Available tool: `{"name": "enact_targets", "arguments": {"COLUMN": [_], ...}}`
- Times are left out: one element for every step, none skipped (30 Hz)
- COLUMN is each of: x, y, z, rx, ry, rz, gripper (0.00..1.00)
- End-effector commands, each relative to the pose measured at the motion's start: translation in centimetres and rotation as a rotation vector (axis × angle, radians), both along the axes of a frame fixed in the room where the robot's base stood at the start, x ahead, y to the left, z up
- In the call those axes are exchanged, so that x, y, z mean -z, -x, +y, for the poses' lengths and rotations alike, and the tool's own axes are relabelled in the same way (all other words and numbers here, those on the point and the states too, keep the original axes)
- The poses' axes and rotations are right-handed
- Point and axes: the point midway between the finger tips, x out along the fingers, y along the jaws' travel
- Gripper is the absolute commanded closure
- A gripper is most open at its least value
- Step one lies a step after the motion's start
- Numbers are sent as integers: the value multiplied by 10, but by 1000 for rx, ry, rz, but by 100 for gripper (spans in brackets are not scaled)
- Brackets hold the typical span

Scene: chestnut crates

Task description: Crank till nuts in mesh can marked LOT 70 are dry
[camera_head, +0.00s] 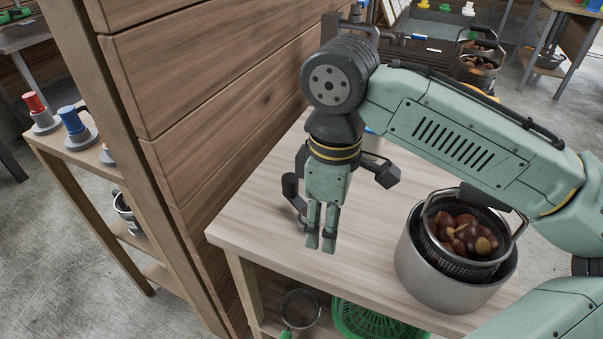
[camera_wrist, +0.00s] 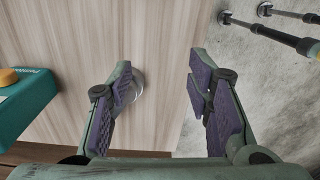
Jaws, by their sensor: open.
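A mesh can (camera_head: 452,266) of brown chestnuts (camera_head: 464,236) sits inside a steel pot (camera_head: 425,272) on the right of the wooden table. Its handle stands raised, and I can read no lot mark on it. My gripper (camera_head: 320,242) points down over the left part of the table, apart from the can. In the wrist view my gripper (camera_wrist: 160,76) is open, with nothing between its fingers. A small clear round piece (camera_wrist: 136,86) shows behind the left finger. I cannot make out a crank for certain.
A wooden plank wall (camera_head: 200,95) rises left of the table (camera_head: 270,215). A teal box with a yellow button (camera_wrist: 25,100) stands left in the wrist view. More mesh containers with nuts (camera_head: 477,68) are at the back. A green basket (camera_head: 365,322) is below.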

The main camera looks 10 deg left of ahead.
Motion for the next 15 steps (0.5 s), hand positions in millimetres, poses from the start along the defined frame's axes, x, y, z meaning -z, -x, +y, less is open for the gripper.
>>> {"name": "enact_targets", "arguments": {"x": [-12,-19,-26,-32,-38,-46,-51,-56,-63,-68,-72,-77,-81,-83,-87], "y": [-1,-1,-1,-2,-2,-2,-2,-2,-2,-2,-2,-2,-3,-2,-2], "z": [2,2,2,2,2,2,2,2,2,2,2,1,1,1,1], "rx": [-3,-3,-4,-4,-4,-4,-3,-3,-3,-3,-3,-1,-1,-1,-2], "ry": [-1,-2,-1,-1,-1,-1,-2,-1,-2,-2,-1,1,1,0,-1], "rz": [-4,-5,-3,-4,-4,-3,-4,-3,-2,-2,-2,-3,-3,-2,-1], "gripper": [54,54,54,54,54,54,54,54,54,54,54,54,54,54,54]}}
